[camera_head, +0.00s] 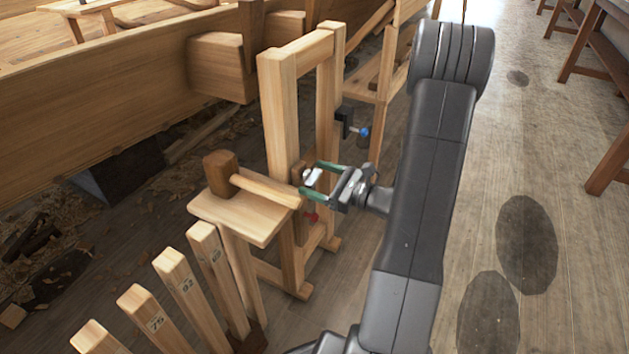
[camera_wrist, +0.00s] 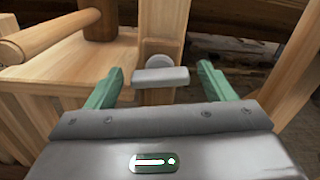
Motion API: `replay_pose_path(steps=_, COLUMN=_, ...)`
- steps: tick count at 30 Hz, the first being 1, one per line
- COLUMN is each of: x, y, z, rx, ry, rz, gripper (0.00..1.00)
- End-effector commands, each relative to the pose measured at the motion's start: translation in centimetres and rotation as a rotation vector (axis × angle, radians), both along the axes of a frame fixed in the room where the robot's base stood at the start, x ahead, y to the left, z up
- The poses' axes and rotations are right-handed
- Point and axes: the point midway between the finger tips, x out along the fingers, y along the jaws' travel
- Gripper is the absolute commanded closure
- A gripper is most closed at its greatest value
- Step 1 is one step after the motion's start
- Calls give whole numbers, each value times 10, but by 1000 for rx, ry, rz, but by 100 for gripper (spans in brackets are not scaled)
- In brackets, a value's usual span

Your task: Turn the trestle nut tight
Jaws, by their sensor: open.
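The trestle (camera_head: 278,110) is a pale wooden frame of uprights and a top rail beside the hull. The trestle nut (camera_head: 311,177) is a light grey piece on the trestle's near side. In the wrist view the nut (camera_wrist: 160,77) shows as a flat, roughly level bar with a round boss behind it, against an upright wooden post. My gripper (camera_head: 317,181) is open, with its green fingers around the nut. In the wrist view my gripper (camera_wrist: 160,80) has one finger on each side of the nut, with a visible gap on both sides.
A wooden mallet (camera_head: 220,168) lies on a small wooden top (camera_head: 240,222) left of my gripper. A blue-knobbed clamp (camera_head: 345,122) is on the trestle behind. Several numbered stakes (camera_head: 176,270) stand at front left. The floor (camera_head: 540,140) at right is largely clear.

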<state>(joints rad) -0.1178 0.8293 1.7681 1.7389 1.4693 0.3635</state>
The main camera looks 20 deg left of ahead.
Motion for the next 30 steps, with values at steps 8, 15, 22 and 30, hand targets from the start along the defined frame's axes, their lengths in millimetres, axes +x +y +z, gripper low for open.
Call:
replay_pose_path(steps=8, x=1, y=12, z=0, rx=1, ry=1, rz=0, gripper=24)
replay_pose_path(steps=15, x=1, y=12, z=0, rx=1, ry=1, rz=0, gripper=35)
replay_pose_path(steps=22, x=1, y=11, z=0, rx=1, ry=2, rz=0, gripper=68)
replay_pose_path(steps=30, x=1, y=11, z=2, rx=4, ry=46, rz=0, gripper=68)
